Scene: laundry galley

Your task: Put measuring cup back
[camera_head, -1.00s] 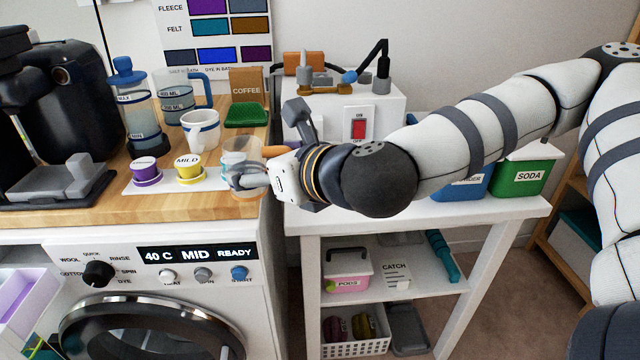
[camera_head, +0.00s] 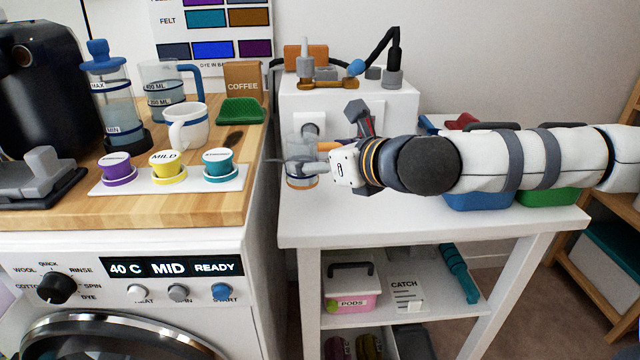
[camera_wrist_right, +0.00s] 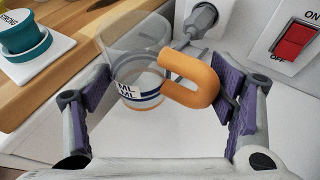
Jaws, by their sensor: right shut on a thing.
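The measuring cup (camera_head: 301,180) is clear, with blue bands, an orange base and an orange handle. My right gripper (camera_head: 296,166) is shut on it at the left end of the white table (camera_head: 440,222). The cup looks upright; I cannot tell whether its base touches the tabletop. In the right wrist view the cup (camera_wrist_right: 140,75) stands between the purple pads of my right gripper (camera_wrist_right: 165,100), its handle (camera_wrist_right: 190,82) toward the right pad. My left gripper is not in view.
A white box with a red switch (camera_wrist_right: 294,40) and a plugged-in socket stands behind the cup. The wooden counter (camera_head: 60,212) at left holds three capsules on a strip, a white mug (camera_head: 188,130) and a blue-handled jug (camera_head: 165,92). Blue and green tubs are under my arm.

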